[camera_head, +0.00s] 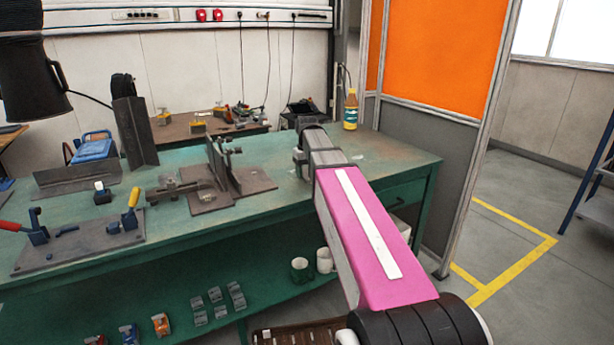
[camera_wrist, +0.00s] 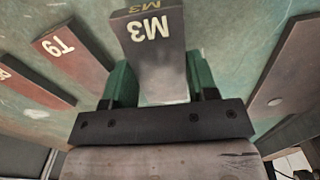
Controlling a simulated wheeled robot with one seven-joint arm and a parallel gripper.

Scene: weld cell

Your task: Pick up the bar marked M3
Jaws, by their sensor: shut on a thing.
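The bar marked M3 (camera_wrist: 152,50) is a dark grey block with pale characters on its face and M3 again in yellow on its far edge. It is in the middle of the wrist view. My gripper (camera_wrist: 157,88) has its two green fingers on either side of the bar and is shut on it. The near end of the bar runs in between the fingers. I cannot tell whether it is clear of the green surface below. In the head view my arm hides the bar and the fingertips.
A brown plate (camera_wrist: 292,65) lies to the right. On the green bench (camera_head: 265,208) stand fixtures and clamps. A yellow bottle (camera_head: 351,110) is beyond my arm.

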